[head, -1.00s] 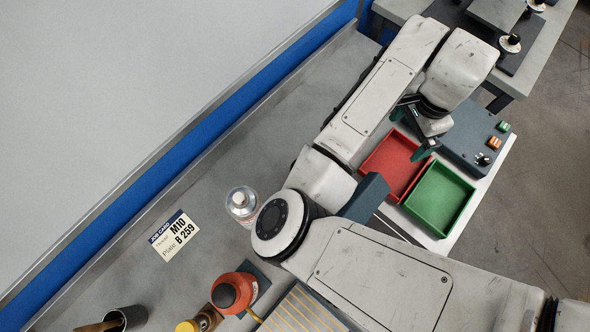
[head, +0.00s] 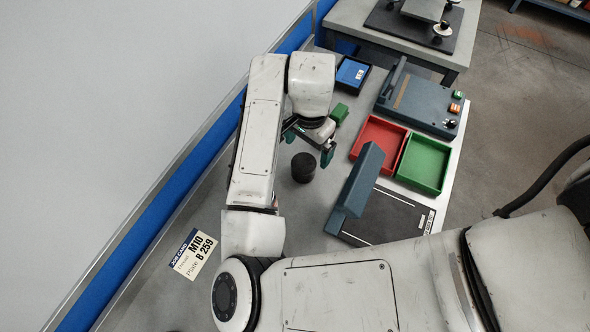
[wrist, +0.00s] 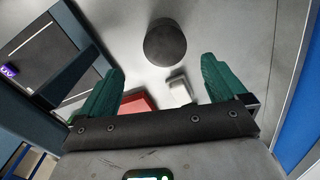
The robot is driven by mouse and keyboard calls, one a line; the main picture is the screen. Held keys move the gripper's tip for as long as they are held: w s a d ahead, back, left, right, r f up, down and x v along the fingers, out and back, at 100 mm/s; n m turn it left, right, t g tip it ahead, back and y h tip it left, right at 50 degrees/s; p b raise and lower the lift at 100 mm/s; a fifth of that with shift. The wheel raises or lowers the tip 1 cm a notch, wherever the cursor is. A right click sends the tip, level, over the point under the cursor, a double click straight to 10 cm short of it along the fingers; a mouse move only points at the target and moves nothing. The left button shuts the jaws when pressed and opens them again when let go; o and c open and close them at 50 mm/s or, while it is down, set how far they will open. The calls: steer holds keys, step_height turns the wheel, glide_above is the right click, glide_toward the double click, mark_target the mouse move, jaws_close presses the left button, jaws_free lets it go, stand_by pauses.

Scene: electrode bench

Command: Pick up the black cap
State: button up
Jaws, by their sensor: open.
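The black cap (head: 303,167) is a short dark cylinder standing on the grey bench in the head view. In the wrist view the cap (wrist: 165,43) shows at the top, between the lines of the two fingers and beyond their tips. My gripper (head: 308,146) is just above and behind the cap in the head view, with its green fingers spread. In the wrist view my gripper (wrist: 162,73) is open, with nothing between its fingers. I see no contact with the cap.
A red tray (head: 357,152) and a green tray (head: 423,187) lie right of the cap. A blue-grey device (head: 400,98) with buttons stands behind them. A blue-grey upright piece (head: 357,180) is close on the cap's right. A job card (head: 194,254) lies at front left.

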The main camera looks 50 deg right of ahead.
mark_target(304, 163)
step_height(304, 163, down, 4)
steer(key=shift+f, duration=0.1)
steer(key=shift+w+f+p, duration=0.2)
steer(key=shift+f+p, duration=0.2)
steer(key=shift+f, duration=0.95)
steer(key=shift+w+f+p, duration=0.2)
steer(key=shift+f+p, duration=0.15)
steer(key=shift+f, duration=0.95)
steer(key=c, duration=1.1)
